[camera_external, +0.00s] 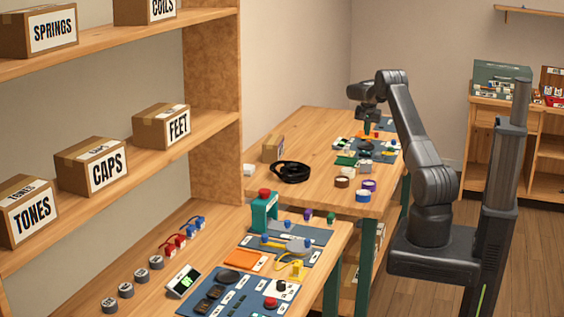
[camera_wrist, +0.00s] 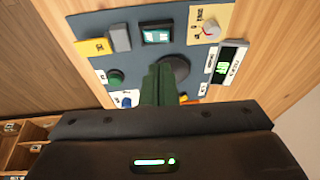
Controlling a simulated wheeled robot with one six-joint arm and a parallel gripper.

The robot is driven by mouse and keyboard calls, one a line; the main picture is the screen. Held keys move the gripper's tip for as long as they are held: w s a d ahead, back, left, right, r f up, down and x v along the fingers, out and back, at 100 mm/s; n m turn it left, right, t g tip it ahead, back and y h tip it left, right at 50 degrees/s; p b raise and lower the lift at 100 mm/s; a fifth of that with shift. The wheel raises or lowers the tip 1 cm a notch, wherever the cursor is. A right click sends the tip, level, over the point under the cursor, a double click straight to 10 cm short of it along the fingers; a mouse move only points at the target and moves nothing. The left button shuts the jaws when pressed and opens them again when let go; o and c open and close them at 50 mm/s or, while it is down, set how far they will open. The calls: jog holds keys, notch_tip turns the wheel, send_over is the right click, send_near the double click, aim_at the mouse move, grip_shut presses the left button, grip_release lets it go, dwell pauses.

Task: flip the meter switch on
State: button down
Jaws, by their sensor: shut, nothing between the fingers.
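In the wrist view, a dark meter-like box with a lit green display (camera_wrist: 228,62) stands at the right edge of a blue-grey panel (camera_wrist: 95,22). A tan plate (camera_wrist: 193,22) carrying a round pale knob (camera_wrist: 210,29) is above it. I cannot tell which part is the meter switch. My gripper (camera_wrist: 165,68) has its green fingers together and empty, over the panel, beside a black round disc (camera_wrist: 175,70) and left of the display. In the external view my gripper (camera_external: 367,130) hangs over the far bench, too small for detail.
The wrist view also shows a screen module (camera_wrist: 157,35), a grey block on yellow (camera_wrist: 120,38), a green knob (camera_wrist: 115,77) and a blue knob (camera_wrist: 126,100).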

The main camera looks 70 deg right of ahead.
aim_at(368, 153)
jog(key=x, duration=0.2)
jog(key=p+x, duration=0.1)
jog(key=x, duration=0.2)
jog(key=a+x, duration=0.1)
jog(key=x, duration=0.2)
jog(key=shift+w+f+p, duration=0.15)
jog(key=shift+w+p, duration=0.05)
jog(key=shift+p, duration=0.15)
jog(key=shift+w+f+g+b, duration=0.4)
jog(key=shift+f+g+b, duration=0.3)
jog(key=shift+b, duration=0.1)
jog(key=shift+s+r, duration=0.1)
jog(key=shift+r, duration=0.2)
jog(key=shift+s, duration=0.1)
jog(key=shift+a+f, duration=0.1)
jog(key=shift+s+f, duration=0.1)
jog(key=shift+s, duration=0.8)
